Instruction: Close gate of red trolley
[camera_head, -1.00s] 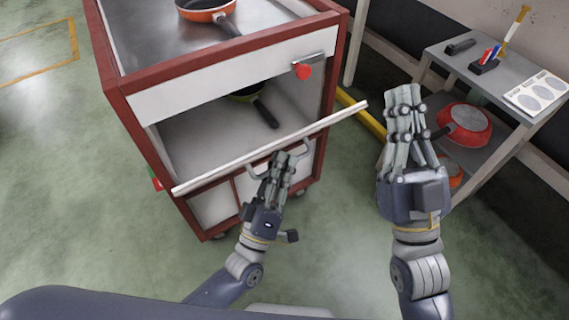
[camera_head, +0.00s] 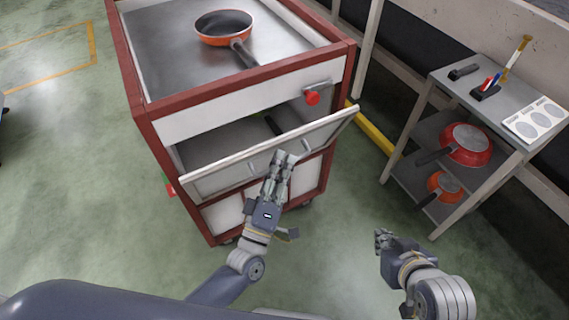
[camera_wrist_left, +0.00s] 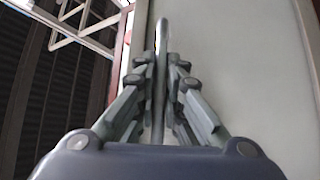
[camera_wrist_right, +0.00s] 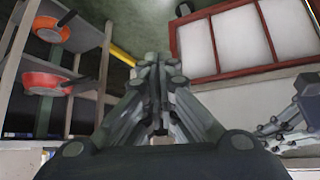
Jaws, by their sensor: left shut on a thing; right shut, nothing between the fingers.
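The red trolley (camera_head: 140,112) stands left of centre in the head view. Its white gate (camera_head: 225,172) is tilted outward, partly open, with its upper edge away from the opening. My left gripper (camera_head: 284,160) is shut on the gate's handle (camera_head: 305,146); the handle runs between its fingers in the left wrist view (camera_wrist_left: 162,60). A latch with a red knob (camera_head: 312,97) sits on the panel above the gate. My right gripper (camera_head: 381,240) is shut and empty, low and to the right of the trolley. The trolley's inside is mostly hidden behind the gate.
An orange pan (camera_head: 222,26) lies on the trolley top, and a dark pan handle (camera_head: 273,125) shows inside. A grey shelf (camera_head: 446,87) with red pans (camera_head: 466,145) stands at the right. The floor between is clear.

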